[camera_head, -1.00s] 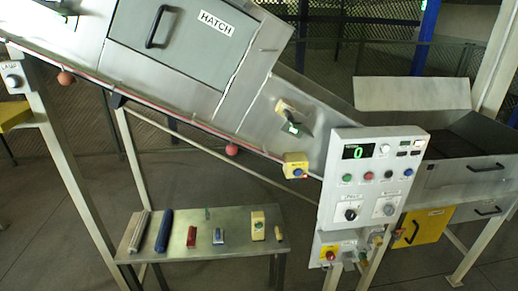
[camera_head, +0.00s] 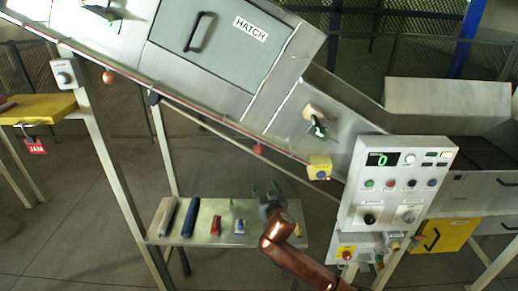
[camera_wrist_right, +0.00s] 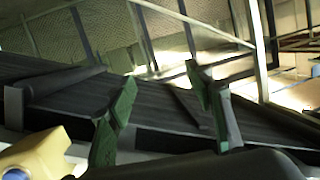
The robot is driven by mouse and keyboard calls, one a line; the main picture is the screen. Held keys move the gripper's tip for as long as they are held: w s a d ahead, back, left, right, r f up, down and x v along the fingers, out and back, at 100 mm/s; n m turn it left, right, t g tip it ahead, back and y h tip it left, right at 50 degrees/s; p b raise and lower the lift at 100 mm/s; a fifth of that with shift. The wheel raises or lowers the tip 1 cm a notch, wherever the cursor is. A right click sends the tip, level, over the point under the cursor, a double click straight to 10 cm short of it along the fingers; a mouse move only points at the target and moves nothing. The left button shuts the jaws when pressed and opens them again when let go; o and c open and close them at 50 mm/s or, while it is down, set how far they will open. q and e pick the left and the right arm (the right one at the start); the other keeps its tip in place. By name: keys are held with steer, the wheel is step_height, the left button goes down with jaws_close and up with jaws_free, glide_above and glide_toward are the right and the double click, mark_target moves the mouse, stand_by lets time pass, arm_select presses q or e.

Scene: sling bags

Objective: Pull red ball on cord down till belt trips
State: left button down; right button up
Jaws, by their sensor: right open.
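Two red balls hang on a thin red cord (camera_head: 205,118) along the lower edge of the sloping conveyor. One ball (camera_head: 109,77) is at the upper left, the other (camera_head: 258,149) near the middle. My right gripper (camera_head: 264,190) is below the middle ball, in front of the small metal shelf, apart from the ball. In the right wrist view its green-padded fingers (camera_wrist_right: 162,105) are spread, with nothing seen between them and a dark ribbed surface behind. No red ball shows there. My left gripper is not in view.
A metal shelf (camera_head: 190,236) holds a blue bar, a red item and other small objects. A yellow box with a blue button (camera_head: 319,168) sits at the cord's lower end. The control panel (camera_head: 398,185) reads 0 and stands right of my arm.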

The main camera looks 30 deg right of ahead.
mark_target(260, 153)
steer(key=s+a+r+t, duration=0.1)
steer(key=r, duration=0.4)
steer(key=s+a+r+m, duration=0.1)
steer(key=r, duration=0.5)
steer(key=s+a+r+t, duration=0.1)
steer(key=s+r, duration=0.1)
steer(key=r, duration=0.3)
steer(key=shift+a+r+m+t+h+p, duration=0.25)
steer(key=shift+m+t+h+p, duration=0.05)
steer(key=shift+p, duration=0.1)
steer(key=shift+w+r, duration=0.15)
steer(key=shift+w, duration=0.1)
steer(key=p+x, duration=0.1)
steer(key=x, duration=0.6)
steer(key=shift+d+p, duration=0.1)
steer(key=shift+p, duration=0.2)
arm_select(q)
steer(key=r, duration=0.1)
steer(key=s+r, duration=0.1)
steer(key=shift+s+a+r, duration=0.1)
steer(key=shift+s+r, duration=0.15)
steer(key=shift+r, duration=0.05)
arm_select(e)
jaws_close()
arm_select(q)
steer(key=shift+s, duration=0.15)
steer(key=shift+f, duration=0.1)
arm_select(e)
steer(key=shift+f, duration=0.3)
